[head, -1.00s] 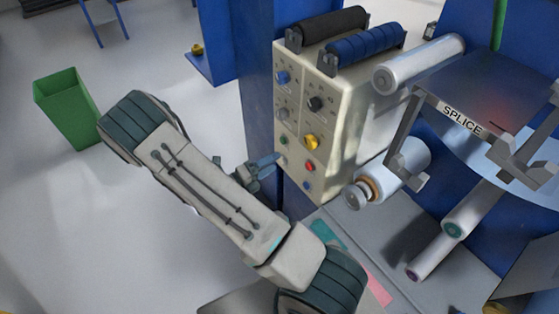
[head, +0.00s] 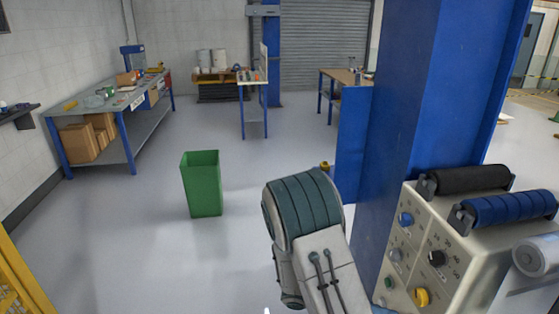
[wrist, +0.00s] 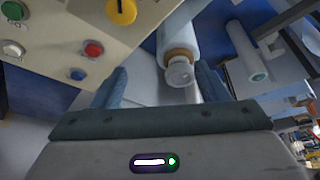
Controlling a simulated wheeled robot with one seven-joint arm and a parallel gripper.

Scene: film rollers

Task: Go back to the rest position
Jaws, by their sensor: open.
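My gripper (wrist: 161,82) shows in the wrist view with its two blue fingers spread apart and nothing between them. A film roller with a metal end (wrist: 180,70) shows beyond the fingers, close to the right one; I cannot tell the gap. The cream control panel (wrist: 65,40) is at the upper left there, with red, blue, green and yellow knobs or buttons. In the head view the panel (head: 405,262) is at the lower right, and my arm rises from the bottom edge beside it. My gripper is outside the head view.
A blue column (head: 440,90) stands behind the panel, which carries a black roller (head: 470,180) and a blue roller (head: 510,207) on top. A green bin (head: 201,185) stands on open floor left of my arm. A workbench (head: 110,105) lines the left wall.

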